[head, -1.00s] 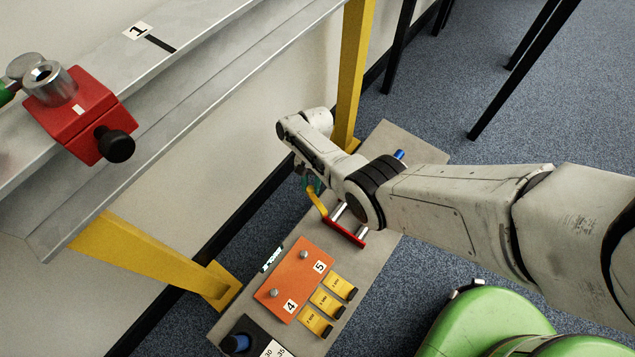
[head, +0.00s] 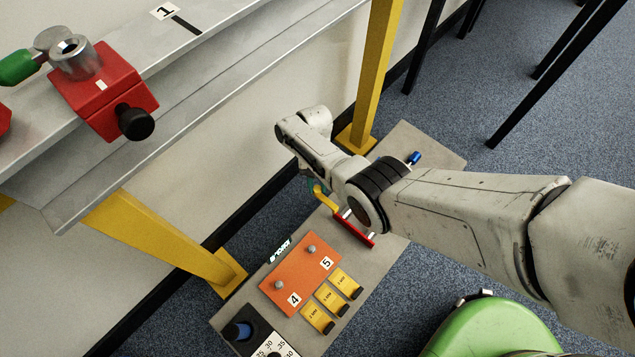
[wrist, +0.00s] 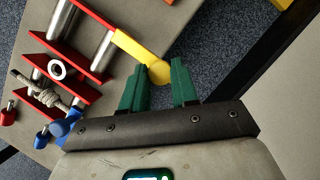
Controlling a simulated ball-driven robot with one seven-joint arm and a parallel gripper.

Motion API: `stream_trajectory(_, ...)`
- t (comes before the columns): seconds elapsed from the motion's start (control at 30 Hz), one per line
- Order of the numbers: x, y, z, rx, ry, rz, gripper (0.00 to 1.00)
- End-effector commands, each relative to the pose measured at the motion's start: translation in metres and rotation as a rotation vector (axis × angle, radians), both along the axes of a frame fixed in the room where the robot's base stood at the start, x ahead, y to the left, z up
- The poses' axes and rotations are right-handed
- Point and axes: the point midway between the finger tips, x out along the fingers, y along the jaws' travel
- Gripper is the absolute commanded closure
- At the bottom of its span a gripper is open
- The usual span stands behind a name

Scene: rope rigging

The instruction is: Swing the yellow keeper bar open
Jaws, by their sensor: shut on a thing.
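The yellow keeper bar (wrist: 138,46) shows in the wrist view, running from the end of a steel pin by a red plate to a round yellow end. My gripper (wrist: 158,66) has green fingers, one on each side of that round end, and is shut on it. In the head view the bar (head: 326,202) is a small yellow piece beside the red plate (head: 353,229), partly hidden by my wrist. The fingers are mostly hidden there.
In the wrist view, red plates with steel pins, a grey rope (wrist: 45,90) and blue knobs lie left of the fingers. In the head view, an orange plate (head: 298,279) and yellow tags are nearer on the board. A yellow post (head: 376,70) stands behind my wrist.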

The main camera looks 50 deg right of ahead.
Motion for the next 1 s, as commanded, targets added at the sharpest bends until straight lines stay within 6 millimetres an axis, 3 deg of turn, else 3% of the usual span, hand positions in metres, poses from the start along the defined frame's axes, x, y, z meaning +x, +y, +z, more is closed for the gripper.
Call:
stream_trajectory(0.13, 0.0, 0.001, -0.001, 0.001, -0.001, 0.001, 1.0)
stream_trajectory(0.17, 0.0, 0.001, -0.001, 0.002, -0.002, 0.001, 0.7)
stream_trajectory(0.4, 0.0, 0.001, 0.0, 0.002, 0.0, 0.001, 0.47)
stream_trajectory(0.73, 0.002, -0.001, 0.006, 0.001, -0.001, -0.001, 0.46)
stream_trajectory(1.0, 0.015, -0.012, 0.05, 0.001, -0.004, -0.002, 0.46)
